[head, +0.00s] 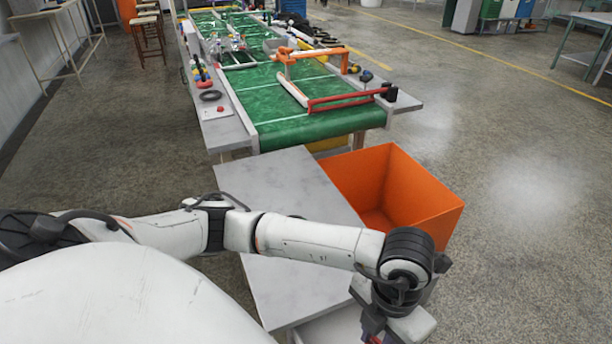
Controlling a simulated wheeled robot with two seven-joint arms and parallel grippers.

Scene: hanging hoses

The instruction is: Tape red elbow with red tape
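A red pipe (341,100) lies across the near end of the green conveyor and has a black end piece on its right. I cannot tell which part of it is the red elbow. A small red round thing (220,109) lies on the grey ledge left of the conveyor; it is too small to tell if it is tape. My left gripper (398,326) is low at the bottom edge, right of the grey table and far in front of the conveyor. Its fingertips are cut off or hidden. My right gripper is out of view.
A grey table (265,180) stands between me and the green conveyor (310,128), its visible top bare. An orange bin (425,200) stands to its right. An orange frame (309,54) and a black ring (210,95) are farther back.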

